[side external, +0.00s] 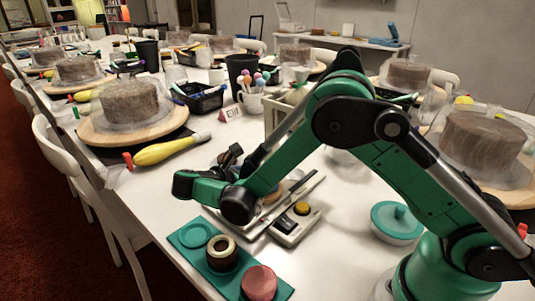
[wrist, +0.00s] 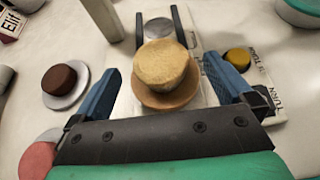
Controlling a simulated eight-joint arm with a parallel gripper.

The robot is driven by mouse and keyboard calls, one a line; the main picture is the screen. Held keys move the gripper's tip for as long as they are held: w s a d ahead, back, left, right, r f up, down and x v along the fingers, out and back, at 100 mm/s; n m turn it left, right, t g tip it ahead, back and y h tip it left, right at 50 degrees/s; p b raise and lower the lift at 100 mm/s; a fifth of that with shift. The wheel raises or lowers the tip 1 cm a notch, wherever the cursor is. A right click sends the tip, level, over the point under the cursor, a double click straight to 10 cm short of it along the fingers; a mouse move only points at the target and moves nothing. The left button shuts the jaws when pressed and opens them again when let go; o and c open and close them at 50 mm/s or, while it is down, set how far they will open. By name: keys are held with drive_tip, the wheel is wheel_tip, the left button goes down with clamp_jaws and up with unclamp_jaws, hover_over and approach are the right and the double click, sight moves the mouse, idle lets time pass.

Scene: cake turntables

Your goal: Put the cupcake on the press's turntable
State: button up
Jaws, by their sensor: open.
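In the wrist view, a tan cupcake (wrist: 162,66) stands upright on a brown-orange round disc (wrist: 188,98), which looks like the turntable on the press's white base (wrist: 209,97). My gripper (wrist: 162,64) is open, with one blue finger on each side of the cupcake and a gap on both sides. A grey metal disc (wrist: 158,28) shows just beyond the cupcake. In the side view, the press's pale base (side external: 287,231) is partly visible below my arm, and the arm hides the cupcake there.
A yellow button (wrist: 238,60) sits right of the disc. A dark brown cake (wrist: 63,78) stands on a grey plate on the left. A teal tray (side external: 197,236) holds round items at the front. A teal lidded bowl (side external: 397,222) stands right of the press.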

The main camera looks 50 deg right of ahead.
drive_tip(key=v, duration=0.3)
drive_tip(key=shift+a+r, duration=0.2)
drive_tip(key=shift+a, duration=0.1)
drive_tip(key=shift+r, duration=0.25)
drive_tip(key=s+r+m+t+y, duration=0.6)
drive_tip(key=s+m+y, duration=0.4)
drive_tip(key=m, duration=0.7)
drive_tip(key=t+y, duration=0.1)
drive_tip(key=y, duration=0.1)
drive_tip(key=shift+d+m+t+y, duration=0.3)
drive_tip(key=shift+d+m+y, duration=0.1)
